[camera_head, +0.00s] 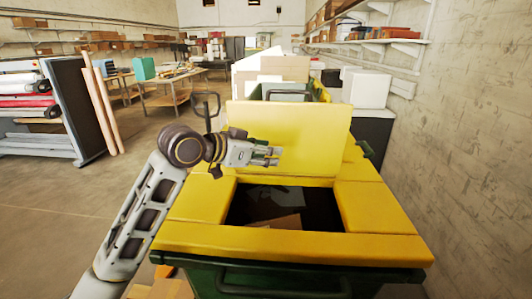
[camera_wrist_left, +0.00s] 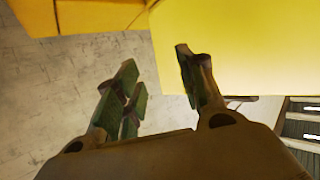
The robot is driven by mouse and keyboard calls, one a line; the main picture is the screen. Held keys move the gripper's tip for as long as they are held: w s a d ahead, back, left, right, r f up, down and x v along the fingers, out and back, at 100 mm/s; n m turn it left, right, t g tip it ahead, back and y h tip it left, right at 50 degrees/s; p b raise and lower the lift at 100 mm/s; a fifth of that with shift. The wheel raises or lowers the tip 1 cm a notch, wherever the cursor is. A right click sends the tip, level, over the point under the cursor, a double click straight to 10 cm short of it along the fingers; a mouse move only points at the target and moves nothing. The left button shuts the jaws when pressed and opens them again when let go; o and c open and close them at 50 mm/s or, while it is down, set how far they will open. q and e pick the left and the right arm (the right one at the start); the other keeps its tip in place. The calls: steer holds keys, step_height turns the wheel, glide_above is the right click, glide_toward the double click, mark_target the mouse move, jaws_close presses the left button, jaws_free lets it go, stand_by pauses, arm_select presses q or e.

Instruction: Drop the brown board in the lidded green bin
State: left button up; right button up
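The green bin (camera_head: 270,278) stands in front of me with a yellow top. Its yellow lid (camera_head: 300,135) is raised, and the square opening below is uncovered. A brown flat piece (camera_head: 284,221) lies inside the dark opening; I cannot tell for sure that it is the brown board. My left gripper (camera_head: 275,156) is in front of the raised lid, above the opening's far left side. In the left wrist view, its fingers (camera_wrist_left: 165,85) are apart with nothing between them, and one finger overlaps the yellow lid (camera_wrist_left: 250,50). I cannot tell whether they touch. My right gripper is out of view.
Cardboard pieces (camera_head: 160,290) lie on the floor at the bin's front left. A second bin with pale and tan boards (camera_head: 285,68) stands behind the lid. A rack with rolls (camera_head: 30,102) is at the left, a wall at the right. The floor at left is clear.

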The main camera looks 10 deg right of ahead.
arm_select(q)
steer(key=v, duration=1.1)
steer(key=shift+s+a, duration=0.2)
steer(key=shift+a, duration=0.1)
steer(key=shift+r, duration=0.1)
stand_by(0.7)
